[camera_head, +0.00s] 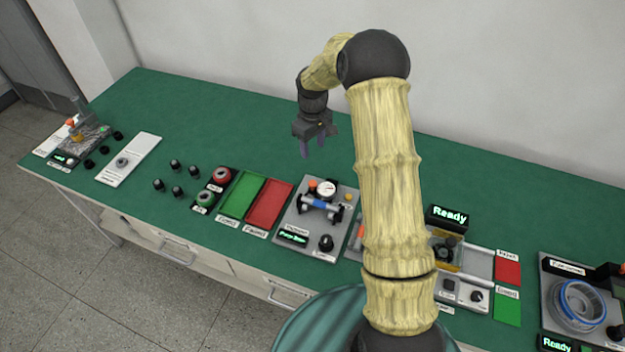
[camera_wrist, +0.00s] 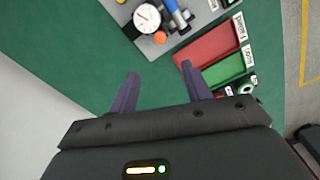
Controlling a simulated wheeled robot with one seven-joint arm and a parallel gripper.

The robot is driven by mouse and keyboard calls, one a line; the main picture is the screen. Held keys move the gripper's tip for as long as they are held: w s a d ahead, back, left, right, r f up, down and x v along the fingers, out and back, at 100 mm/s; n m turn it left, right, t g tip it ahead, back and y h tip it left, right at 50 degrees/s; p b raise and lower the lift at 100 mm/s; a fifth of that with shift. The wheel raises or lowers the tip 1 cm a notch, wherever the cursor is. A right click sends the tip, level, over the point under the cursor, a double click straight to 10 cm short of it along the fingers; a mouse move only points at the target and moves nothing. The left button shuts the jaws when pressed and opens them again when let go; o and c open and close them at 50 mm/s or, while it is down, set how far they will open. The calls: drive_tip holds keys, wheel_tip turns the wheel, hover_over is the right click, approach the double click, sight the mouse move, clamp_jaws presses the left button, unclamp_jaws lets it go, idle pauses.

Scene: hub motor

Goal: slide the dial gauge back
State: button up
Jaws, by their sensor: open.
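The dial gauge (camera_head: 326,188) is a round white-faced dial on a grey station plate (camera_head: 291,222) near the middle of the bench. It stands at the back of the plate, beside an orange knob and behind a blue part with dark ends. In the wrist view the dial gauge (camera_wrist: 147,17) shows at the top, left of the blue part (camera_wrist: 175,16). My gripper (camera_head: 318,146) hangs above the bench behind the station, clear of the gauge. In the wrist view its two purple fingers (camera_wrist: 162,85) are spread apart with nothing between them.
A green tray (camera_head: 225,207) and a red tray (camera_head: 252,214) lie left of the station. A "Ready" display (camera_head: 449,216) and another station stand to the right, partly hidden by my arm. The green bench (camera_head: 235,125) behind the trays is clear.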

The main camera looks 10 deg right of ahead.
sight(313, 182)
wheel_tip(313, 182, down, 16)
drive_tip(key=p, duration=0.4)
drive_tip(key=shift+d+p, duration=0.1)
drive_tip(key=shift+p, duration=0.3)
drive_tip(key=shift+f, duration=0.25)
clamp_jaws()
